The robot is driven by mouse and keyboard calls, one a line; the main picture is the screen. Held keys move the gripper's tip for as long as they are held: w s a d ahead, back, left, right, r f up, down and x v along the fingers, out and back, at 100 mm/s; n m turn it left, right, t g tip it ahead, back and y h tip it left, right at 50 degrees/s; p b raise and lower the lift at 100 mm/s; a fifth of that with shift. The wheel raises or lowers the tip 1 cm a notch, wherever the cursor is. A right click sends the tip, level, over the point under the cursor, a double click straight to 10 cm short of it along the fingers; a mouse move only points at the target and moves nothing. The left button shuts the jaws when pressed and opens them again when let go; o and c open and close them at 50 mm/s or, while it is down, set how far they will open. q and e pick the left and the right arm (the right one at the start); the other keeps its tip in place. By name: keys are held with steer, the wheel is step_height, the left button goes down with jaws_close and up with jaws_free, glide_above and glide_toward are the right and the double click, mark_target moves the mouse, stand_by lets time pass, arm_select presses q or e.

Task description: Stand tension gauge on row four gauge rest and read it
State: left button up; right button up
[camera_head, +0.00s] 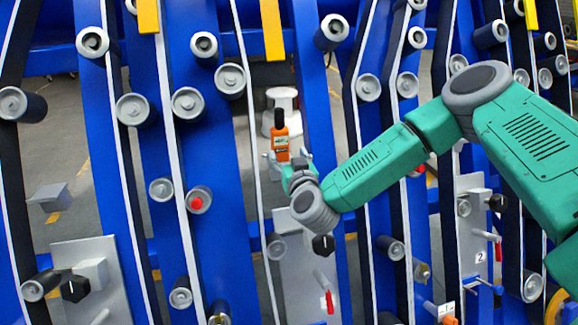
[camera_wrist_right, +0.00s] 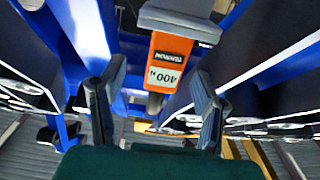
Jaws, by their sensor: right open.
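The orange tension gauge (camera_head: 281,142) with a black top stands upright near the middle of the head view. My right gripper (camera_head: 287,160) is at its lower part, with the fingers to either side. In the right wrist view the gauge (camera_wrist_right: 170,66) appears upside down with a label reading 400 N. It lies between the open fingers of my right gripper (camera_wrist_right: 158,80), with visible gaps on both sides. A grey block (camera_wrist_right: 180,20) meets the gauge's lower end; I cannot tell whether it is the gauge rest. The gauge's display is not readable. My left gripper is out of view.
Blue upright frames (camera_head: 217,150) with grey rollers (camera_head: 188,104) and pale belts stand on both sides. A white pedestal (camera_head: 284,98) stands behind the gauge. A grey plate with a black knob (camera_head: 323,244) and red handle (camera_head: 330,302) is below my right gripper.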

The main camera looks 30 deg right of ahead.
mark_target(279, 148)
steer(key=w+b, duration=0.2)
steer(key=w, duration=0.2)
steer(key=shift+w, duration=0.25)
steer(key=shift+w+a+r, duration=0.1)
steer(key=shift+w, duration=0.25)
steer(key=shift+w+b, duration=0.35)
steer(key=shift+w, duration=0.05)
steer(key=shift+w+d, duration=0.1)
steer(key=shift+d, duration=0.65)
steer(key=shift+a, duration=0.25)
steer(key=c, duration=1.1)
steer(key=shift+a+r, duration=0.2)
steer(key=shift+a, duration=0.05)
steer(key=shift+c, duration=0.2)
steer(key=shift+r, duration=0.2)
steer(key=r+p, duration=0.1)
steer(key=p, duration=0.1)
steer(key=r+p, duration=0.1)
steer(key=r, duration=0.1)
steer(key=shift+d+r+p, duration=0.1)
steer(key=shift+d+p, duration=0.25)
steer(key=shift+a+r+p, duration=0.25)
steer(key=shift+r+p, duration=0.75)
steer(key=shift+r, duration=0.15)
steer(key=shift+d+f, duration=0.1)
steer(key=shift+f, duration=0.05)
